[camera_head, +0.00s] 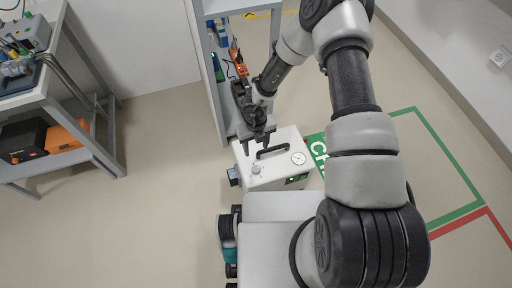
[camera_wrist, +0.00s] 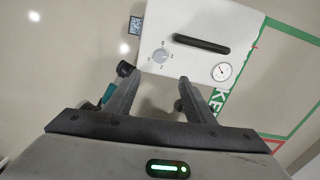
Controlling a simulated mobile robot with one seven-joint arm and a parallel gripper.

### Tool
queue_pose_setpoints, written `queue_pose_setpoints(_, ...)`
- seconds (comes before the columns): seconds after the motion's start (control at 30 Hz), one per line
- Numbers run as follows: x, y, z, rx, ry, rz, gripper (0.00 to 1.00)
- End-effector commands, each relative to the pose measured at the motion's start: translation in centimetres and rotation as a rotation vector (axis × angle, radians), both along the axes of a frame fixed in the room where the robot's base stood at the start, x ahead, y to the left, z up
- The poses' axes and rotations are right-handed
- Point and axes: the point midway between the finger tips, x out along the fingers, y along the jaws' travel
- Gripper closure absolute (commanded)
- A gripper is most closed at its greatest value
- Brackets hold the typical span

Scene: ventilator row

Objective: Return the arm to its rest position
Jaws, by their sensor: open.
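The white ventilator (camera_head: 275,181) has a black top handle (camera_head: 273,151), a knob and a round gauge. In the wrist view, my gripper's two fingers (camera_wrist: 156,78) are spread apart with nothing between them. The ventilator (camera_wrist: 190,62) and its handle (camera_wrist: 201,44) lie beyond the fingertips there. I cannot tell the exact height of the fingers over the box. My arm reaches out from the right and bends down to the gripper.
A grey shelf unit (camera_head: 208,75) with tools stands just behind the ventilator. A grey workbench (camera_head: 75,65) with devices is at the left. A green floor outline (camera_head: 452,164) with white lettering lies right of the ventilator, with a red line (camera_head: 470,224) beside it. Floor between bench and ventilator is clear.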

Motion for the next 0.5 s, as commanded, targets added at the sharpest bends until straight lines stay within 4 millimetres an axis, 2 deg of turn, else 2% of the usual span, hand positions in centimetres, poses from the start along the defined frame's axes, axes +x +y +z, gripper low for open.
queue_pose_setpoints(0.37, 0.1, 0.0, 0.0, 0.001, -0.002, 0.002, 0.51)
queue_pose_setpoints(0.47, 1.2, 0.0, 1.1, 0.007, -0.034, 0.038, 0.51)
queue_pose_setpoints(0.5, 2.2, 0.0, 2.1, 0.012, -0.062, 0.071, 0.51)
